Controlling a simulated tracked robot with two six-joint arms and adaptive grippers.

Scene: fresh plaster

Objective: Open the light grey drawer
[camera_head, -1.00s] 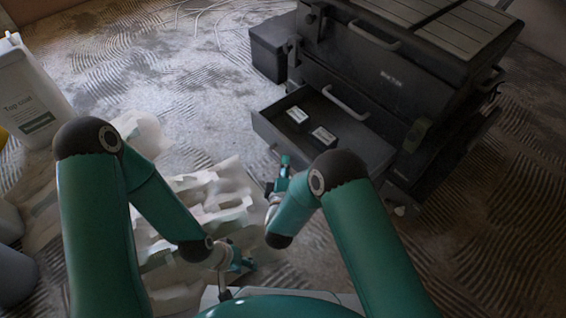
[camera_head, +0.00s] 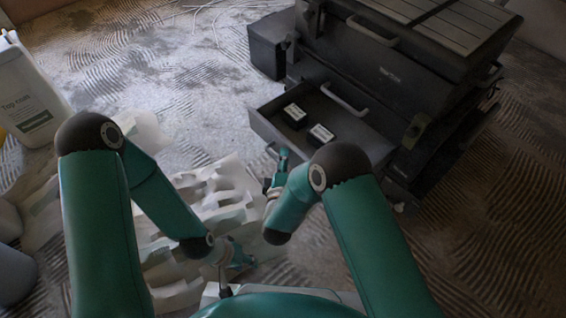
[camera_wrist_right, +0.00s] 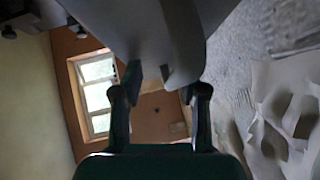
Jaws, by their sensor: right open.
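A dark grey cabinet (camera_head: 405,85) stands at the upper right in the head view. One lower drawer (camera_head: 262,124) is pulled out, with a pale bar handle (camera_head: 343,99) behind it on the cabinet front. No drawer clearly looks light grey in this dim light. My right gripper (camera_head: 279,168) is just in front of the pulled-out drawer's near left side. In the right wrist view my right gripper (camera_wrist_right: 159,92) is open, with a grey surface (camera_wrist_right: 185,40) close above its fingers; contact cannot be told. My left gripper (camera_head: 238,257) is low in the middle, its fingers unclear.
Two small boxes (camera_head: 294,115) (camera_head: 320,134) lie in the pulled-out drawer. A dark box-shaped part (camera_head: 268,46) stands at the cabinet's left. Crumpled pale sheeting (camera_head: 225,195) covers the floor under my arms. A white "Top coat" canister (camera_head: 30,92) stands left.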

